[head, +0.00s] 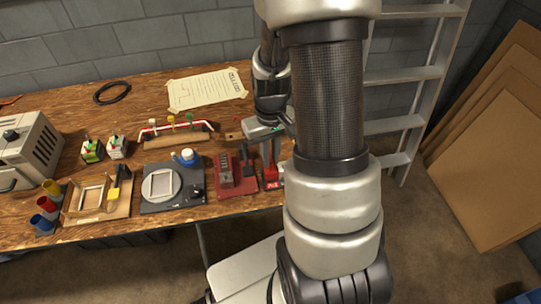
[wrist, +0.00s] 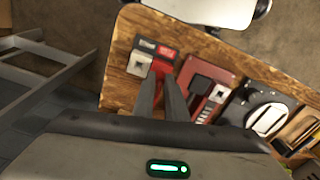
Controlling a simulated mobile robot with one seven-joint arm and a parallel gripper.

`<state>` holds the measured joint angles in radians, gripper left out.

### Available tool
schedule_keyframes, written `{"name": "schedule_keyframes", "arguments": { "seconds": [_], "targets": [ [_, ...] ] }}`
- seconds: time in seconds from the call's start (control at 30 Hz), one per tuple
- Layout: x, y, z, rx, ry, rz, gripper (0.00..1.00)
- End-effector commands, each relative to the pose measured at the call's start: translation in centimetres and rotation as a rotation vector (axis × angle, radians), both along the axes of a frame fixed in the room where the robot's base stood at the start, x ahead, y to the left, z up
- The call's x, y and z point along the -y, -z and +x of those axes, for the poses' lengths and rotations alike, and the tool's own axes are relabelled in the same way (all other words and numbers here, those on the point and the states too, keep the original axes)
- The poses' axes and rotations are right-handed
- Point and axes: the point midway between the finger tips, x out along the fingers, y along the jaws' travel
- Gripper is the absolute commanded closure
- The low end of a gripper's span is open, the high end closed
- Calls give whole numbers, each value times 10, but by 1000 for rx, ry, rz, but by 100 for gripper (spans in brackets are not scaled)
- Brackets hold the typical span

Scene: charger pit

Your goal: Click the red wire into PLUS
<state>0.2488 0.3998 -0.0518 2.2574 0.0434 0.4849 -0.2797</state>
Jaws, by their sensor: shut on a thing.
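My gripper (head: 270,152) points down over the front right of the wooden bench. It is shut, and its narrow fingers (wrist: 166,78) nearly meet over a small red and dark station (wrist: 166,53) with a pale metal block beside it. That station also shows in the head view (head: 272,183), with a red label at its front. Red shows at the fingertips, but I cannot tell the held red thing from the station's red. The red wire's outline and the word PLUS cannot be made out.
A red board with a terminal block (head: 226,172) lies just left of the station. Further left are a dark plate with a pale ring (head: 162,187), a wooden tray (head: 122,208) and coloured cups. A rack (head: 178,138) with coloured clips stands behind. A ladder (head: 400,125) stands right.

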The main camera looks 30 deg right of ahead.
Motion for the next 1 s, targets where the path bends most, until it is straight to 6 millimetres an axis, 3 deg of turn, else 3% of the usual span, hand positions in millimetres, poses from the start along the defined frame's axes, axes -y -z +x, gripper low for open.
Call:
{"name": "schedule_keyframes", "arguments": {
  "seconds": [0.17,0.2,0.27,1.0],
  "targets": [
    [0,0,0,0,0,0,100],
    [0,0,0,0,0,0,92],
    [0,0,0,0,0,0,100],
    [0,4,0,0,0,0,100]
  ]
}}
